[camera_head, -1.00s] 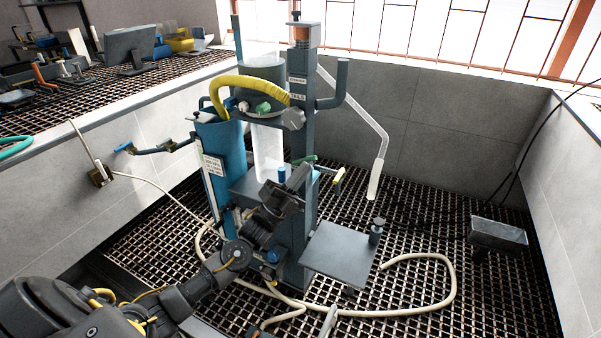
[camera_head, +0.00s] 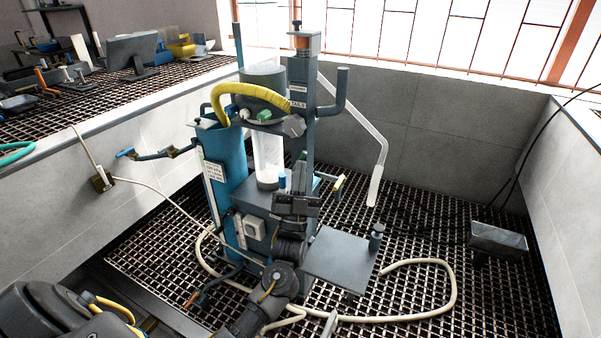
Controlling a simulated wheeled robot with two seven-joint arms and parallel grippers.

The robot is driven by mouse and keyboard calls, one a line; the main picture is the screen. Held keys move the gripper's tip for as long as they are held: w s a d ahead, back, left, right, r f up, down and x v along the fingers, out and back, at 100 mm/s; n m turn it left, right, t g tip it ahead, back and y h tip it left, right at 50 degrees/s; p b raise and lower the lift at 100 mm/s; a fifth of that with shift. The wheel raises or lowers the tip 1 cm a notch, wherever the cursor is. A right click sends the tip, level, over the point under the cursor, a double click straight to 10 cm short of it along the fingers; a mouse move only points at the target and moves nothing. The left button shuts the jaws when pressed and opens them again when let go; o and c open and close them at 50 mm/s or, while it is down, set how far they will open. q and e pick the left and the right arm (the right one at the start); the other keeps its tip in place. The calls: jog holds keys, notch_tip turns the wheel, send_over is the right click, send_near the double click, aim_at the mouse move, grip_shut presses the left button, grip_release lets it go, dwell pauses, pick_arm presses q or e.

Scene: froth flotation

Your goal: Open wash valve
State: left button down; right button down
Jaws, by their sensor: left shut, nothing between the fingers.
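The flotation machine (camera_head: 222,165) stands in the middle, with a blue body, a grey column and a clear tube. A green knob (camera_head: 263,116) sits on the front of its upper cell. A bar with a yellow tip (camera_head: 339,184) sticks out to the right of the column. I cannot tell which fitting is the wash valve. My left gripper (camera_head: 300,172) is shut and empty, pointing up in front of the column, just left of the yellow-tipped bar. It hides part of the column and the green lever that showed there earlier. My right gripper is out of view.
A grey plate (camera_head: 340,262) stands to the right of my left gripper. A cream hose (camera_head: 445,290) loops over the grating. A clear bent pipe (camera_head: 376,180) hangs at the right. A metal tray (camera_head: 498,240) lies far right. Grating between is mostly clear.

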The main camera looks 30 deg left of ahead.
pick_arm(q)
jog(key=shift+a+r+n+g+y+p, duration=0.2)
jog(key=shift+n+g+y, duration=0.45)
jog(key=shift+n+y, duration=0.4)
jog(key=shift+a+r+n+g+y+p, duration=0.1)
jog(key=shift+n+g+y+p, duration=0.1)
jog(key=shift+n+g+y, duration=0.7)
jog(key=shift+a+r+n+g+y+p, duration=0.15)
jog(key=shift+n+g+y, duration=0.3)
jog(key=shift+n+y, duration=0.75)
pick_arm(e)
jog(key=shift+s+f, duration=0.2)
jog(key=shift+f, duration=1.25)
pick_arm(q)
jog(key=shift+h, duration=0.25)
jog(key=shift+d, duration=0.1)
